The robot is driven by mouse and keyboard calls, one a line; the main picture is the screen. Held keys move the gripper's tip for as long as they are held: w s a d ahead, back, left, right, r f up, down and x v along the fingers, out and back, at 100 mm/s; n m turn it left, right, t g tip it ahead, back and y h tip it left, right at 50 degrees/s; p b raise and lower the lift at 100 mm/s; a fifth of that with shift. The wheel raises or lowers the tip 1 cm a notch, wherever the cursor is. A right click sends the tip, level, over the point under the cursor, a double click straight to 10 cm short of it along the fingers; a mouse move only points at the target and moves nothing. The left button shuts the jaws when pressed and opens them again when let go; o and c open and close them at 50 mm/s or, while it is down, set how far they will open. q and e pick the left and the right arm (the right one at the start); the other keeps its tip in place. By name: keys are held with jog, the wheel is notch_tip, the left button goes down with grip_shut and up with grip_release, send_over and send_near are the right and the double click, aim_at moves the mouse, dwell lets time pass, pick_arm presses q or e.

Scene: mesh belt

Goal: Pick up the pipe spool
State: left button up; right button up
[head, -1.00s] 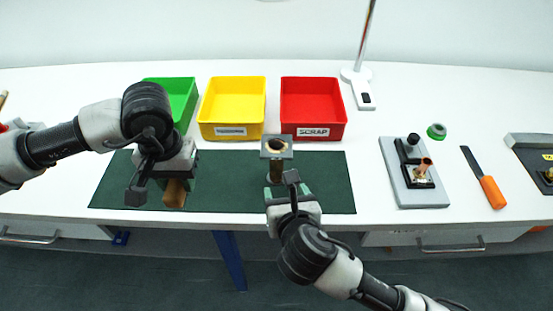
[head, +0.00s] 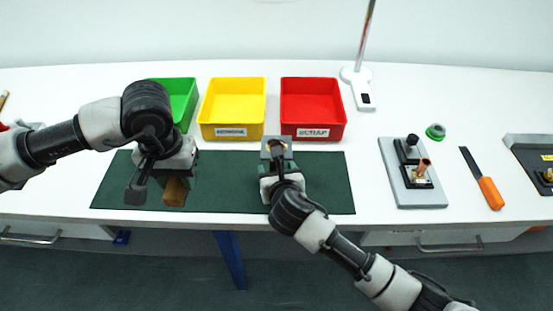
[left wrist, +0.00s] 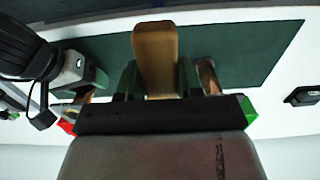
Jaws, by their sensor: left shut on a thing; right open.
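My left gripper (head: 178,175) is shut on a brown block (head: 174,193) at the mat's left part. In the left wrist view the brown block (left wrist: 155,50) stands between the green fingers. A copper-coloured piece (left wrist: 208,76) shows beside one finger; its nature is unclear.
Green (head: 187,98), yellow (head: 232,133) and red (head: 345,128) bins stand behind the green mat (head: 325,190). To the right are a grey fixture board (head: 425,198) with a copper piece, a green ring (head: 435,131) and an orange-handled tool (head: 490,192). The mat between my grippers is clear.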

jog(key=shift+w, duration=0.2)
grip_shut()
dwell(0.3)
jog(key=shift+r, duration=0.2)
jog(key=shift+r, duration=0.2)
notch_tip(320, 180, up, 4)
jog(key=shift+f, duration=0.1)
pick_arm(q)
jog(key=shift+f, duration=0.1)
pick_arm(e)
jog(key=s+d+r, duration=0.6)
jog(key=d, duration=0.4)
jog(key=shift+r, duration=0.25)
jog(key=shift+w, duration=0.1)
